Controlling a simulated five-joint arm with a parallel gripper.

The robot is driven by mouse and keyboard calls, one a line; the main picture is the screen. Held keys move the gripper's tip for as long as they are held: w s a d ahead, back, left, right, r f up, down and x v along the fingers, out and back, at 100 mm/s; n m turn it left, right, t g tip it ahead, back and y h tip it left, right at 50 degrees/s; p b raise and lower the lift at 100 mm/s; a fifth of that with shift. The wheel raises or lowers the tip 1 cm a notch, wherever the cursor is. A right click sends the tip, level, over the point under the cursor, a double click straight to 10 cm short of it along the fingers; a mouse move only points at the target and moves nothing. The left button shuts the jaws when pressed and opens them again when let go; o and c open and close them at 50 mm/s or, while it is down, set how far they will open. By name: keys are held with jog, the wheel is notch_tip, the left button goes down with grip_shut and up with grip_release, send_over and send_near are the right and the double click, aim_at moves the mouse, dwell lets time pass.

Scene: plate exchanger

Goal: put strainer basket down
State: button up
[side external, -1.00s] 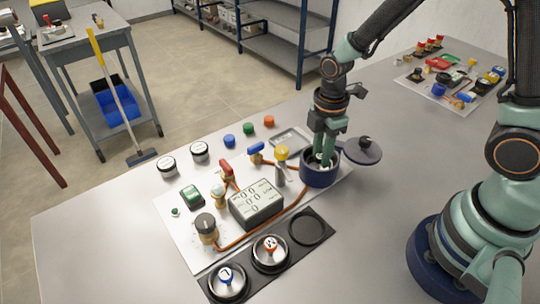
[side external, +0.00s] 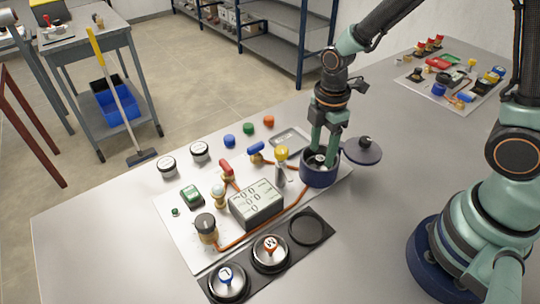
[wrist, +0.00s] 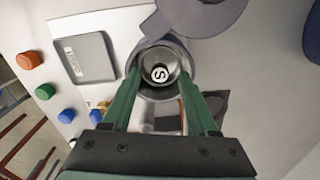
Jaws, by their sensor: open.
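The strainer basket (wrist: 162,72), a metal cup with a round knob marked S, sits down inside the round navy housing (side external: 320,178). Its pale knob also shows in the side view (side external: 319,159). My gripper (side external: 323,148) is open, pointing down over the housing. In the wrist view my gripper's (wrist: 160,78) two green fingers stand apart on either side of the basket, with a gap around the knob. Whether the basket rests on the housing's bottom is hidden.
The housing's lid (side external: 362,152) is swung out to the right. A yellow-topped valve (side external: 281,160) stands close at left. A dark holder (side external: 238,260) in front has baskets marked L (side external: 227,282) and M (side external: 270,252) and one empty ring (side external: 308,229).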

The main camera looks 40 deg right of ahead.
notch_tip(320, 180, up, 11)
notch_tip(320, 180, up, 4)
jog(key=r+m+t, duration=0.1)
jog(key=m+t, duration=0.2)
jog(key=m, duration=0.4)
send_over(321, 157)
jog(key=s+d, duration=0.2)
jog(key=s+d+r+m+t, duration=0.1)
jog(key=m, duration=0.2)
jog(key=r+m, duration=0.1)
jog(key=m, duration=0.2)
jog(key=s+d+r+m+t, duration=0.1)
jog(key=m, duration=0.1)
jog(key=shift+s+d+m+t, duration=0.3)
jog(key=shift+d+m, duration=0.05)
jog(key=shift+m, duration=0.05)
jog(key=shift+o, duration=0.3)
jog(key=shift+f, duration=0.1)
